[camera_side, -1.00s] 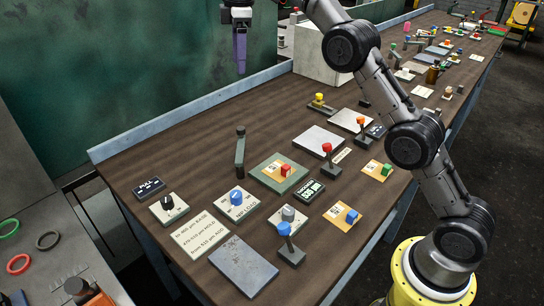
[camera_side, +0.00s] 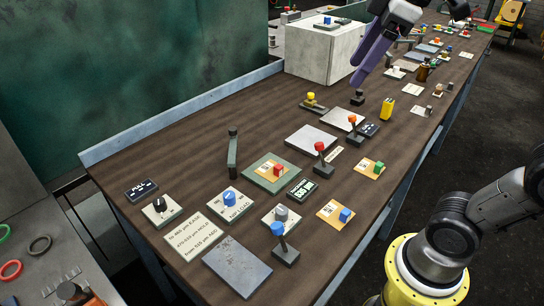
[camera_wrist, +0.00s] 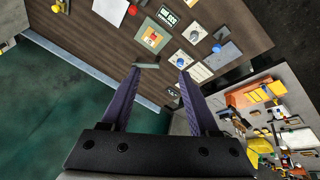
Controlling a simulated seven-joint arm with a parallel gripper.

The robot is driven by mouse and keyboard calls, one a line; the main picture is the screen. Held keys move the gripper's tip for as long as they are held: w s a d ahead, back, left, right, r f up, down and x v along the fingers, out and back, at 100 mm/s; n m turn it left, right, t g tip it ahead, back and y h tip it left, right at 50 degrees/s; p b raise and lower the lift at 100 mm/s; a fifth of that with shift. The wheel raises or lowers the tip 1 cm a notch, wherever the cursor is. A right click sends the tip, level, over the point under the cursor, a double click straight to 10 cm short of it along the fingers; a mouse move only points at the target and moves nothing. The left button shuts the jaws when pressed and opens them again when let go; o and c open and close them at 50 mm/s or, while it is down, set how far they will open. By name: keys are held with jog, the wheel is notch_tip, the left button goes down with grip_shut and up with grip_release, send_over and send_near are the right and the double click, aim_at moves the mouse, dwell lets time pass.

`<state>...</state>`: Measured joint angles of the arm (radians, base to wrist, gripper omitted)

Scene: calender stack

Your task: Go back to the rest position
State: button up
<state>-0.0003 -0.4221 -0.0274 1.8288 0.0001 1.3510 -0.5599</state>
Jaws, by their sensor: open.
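My gripper (camera_side: 362,58) has two long purple fingers and hangs in the air over the far part of the bench, right of the pale block. Its fingers point down and to the left. In the wrist view my gripper (camera_wrist: 158,75) is open, with the fingers apart and nothing between them. The dark wooden bench (camera_side: 205,135) lies below, and its controls are clear of the fingers.
Levers with red (camera_side: 319,146), orange (camera_side: 352,118) and blue (camera_side: 278,229) knobs stand up from the bench. A pale block (camera_side: 328,55) stands at the back. A yellow object (camera_side: 388,107) stands near the right edge. A dark green lever (camera_side: 232,150) stands at left.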

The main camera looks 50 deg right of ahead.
jog(key=s+f+m, duration=0.3)
jog(key=f, duration=0.5)
jog(key=s+f+m, duration=0.3)
jog(key=s+f, duration=0.1)
jog(key=f, duration=0.3)
jog(key=shift+s+f+t, duration=0.2)
jog(key=shift+f+t, duration=0.15)
jog(key=shift+t, duration=0.05)
